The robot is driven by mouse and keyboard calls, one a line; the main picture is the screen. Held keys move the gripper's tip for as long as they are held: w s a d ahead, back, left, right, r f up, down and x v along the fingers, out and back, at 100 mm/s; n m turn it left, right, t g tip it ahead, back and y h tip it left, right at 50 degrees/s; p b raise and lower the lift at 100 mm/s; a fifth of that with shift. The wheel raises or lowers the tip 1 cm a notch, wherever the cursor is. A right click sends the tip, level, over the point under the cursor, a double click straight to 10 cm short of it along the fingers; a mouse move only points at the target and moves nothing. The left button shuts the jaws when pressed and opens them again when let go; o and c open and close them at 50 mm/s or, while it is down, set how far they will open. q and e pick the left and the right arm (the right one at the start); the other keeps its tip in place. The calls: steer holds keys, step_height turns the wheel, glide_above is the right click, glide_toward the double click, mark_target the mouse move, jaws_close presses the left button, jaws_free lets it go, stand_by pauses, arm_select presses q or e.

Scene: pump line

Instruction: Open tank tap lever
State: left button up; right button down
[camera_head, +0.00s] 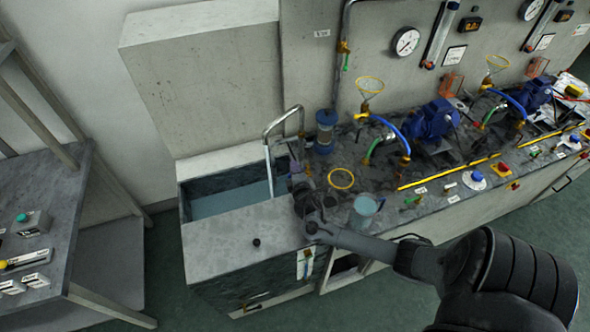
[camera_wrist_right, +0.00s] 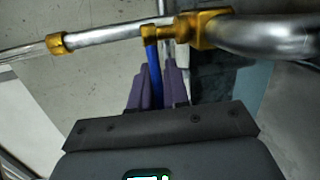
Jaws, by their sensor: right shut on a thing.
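The tank tap is a grey metal pipe (camera_head: 284,119) that bends down into the water tank (camera_head: 183,205) in the head view. In the right wrist view, its brass valve body (camera_wrist_right: 208,28) sits on the pipe, with a blue lever (camera_wrist_right: 154,68) hanging from it. My right gripper (camera_head: 296,165) is at the tank's right edge. Its purple fingers (camera_wrist_right: 160,85) are on both sides of the blue lever, shut on it. The lever is hidden behind the gripper in the head view. My left gripper is not in view.
A blue-capped cylinder (camera_head: 326,132) stands close right of the gripper. A yellow ring (camera_head: 341,179) and a cup of bluish liquid (camera_head: 364,207) are on the bench. Blue pumps (camera_head: 432,119) and hoses fill the right side. A side table (camera_head: 58,205) stands at the left.

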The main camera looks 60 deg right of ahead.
steer(key=n+y+p, duration=0.1)
steer(key=n+t+y, duration=0.1)
steer(key=s+t+y+p, duration=0.1)
steer(key=shift+a+r+n+p, duration=0.1)
steer(key=shift+a+n+p, duration=0.25)
steer(key=shift+n, duration=0.05)
steer(key=shift+a, duration=0.1)
steer(key=shift+t, duration=0.3)
steer(key=c, duration=1.2)
jaws_free()
